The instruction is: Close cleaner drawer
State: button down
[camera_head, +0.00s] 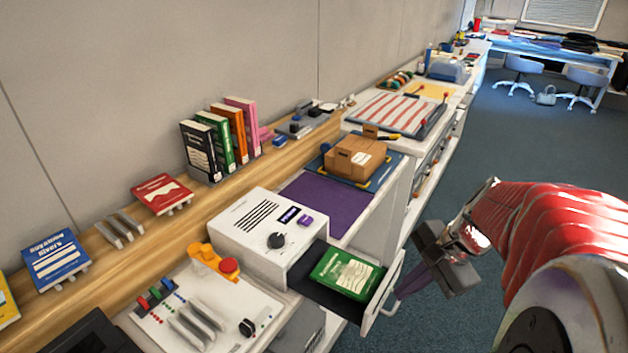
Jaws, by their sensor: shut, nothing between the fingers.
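The cleaner is a white box (262,225) with a black knob, vent slots and a small purple display, standing on the worktop. Its dark drawer (318,284) is pulled out toward the lower right. A green book (347,271) lies flat in the drawer. The drawer's white front with its handle (383,297) faces the aisle. My gripper (399,294) is shut and empty, just right of the drawer front, with its fingertips close to the handle. I cannot tell whether they touch it.
A control panel (262,299) with an orange lever and red button sits left of the drawer. A cardboard box (354,157) stands behind the cleaner. Upright books (225,140) line the wooden shelf. The carpeted floor (520,145) on the right is open.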

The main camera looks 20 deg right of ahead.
jog(key=s+d+f+m+t+y, duration=0.1)
jog(key=s+d+f+m, duration=0.1)
jog(key=d+m, duration=0.3)
jog(key=s+d+f+m+t+y, duration=0.1)
jog(key=s+d+f+m+t, duration=0.1)
jog(key=d+m, duration=0.3)
jog(key=s+d+f, duration=0.1)
jog(key=d, duration=0.1)
jog(key=shift+d+m, duration=0.3)
jog(key=shift+m, duration=0.1)
jog(key=shift+w, duration=0.1)
jog(key=w+a+r+x, duration=0.1)
jog(key=x, duration=1.2)
jog(key=shift+w+r, duration=0.3)
jog(key=shift+w, duration=0.1)
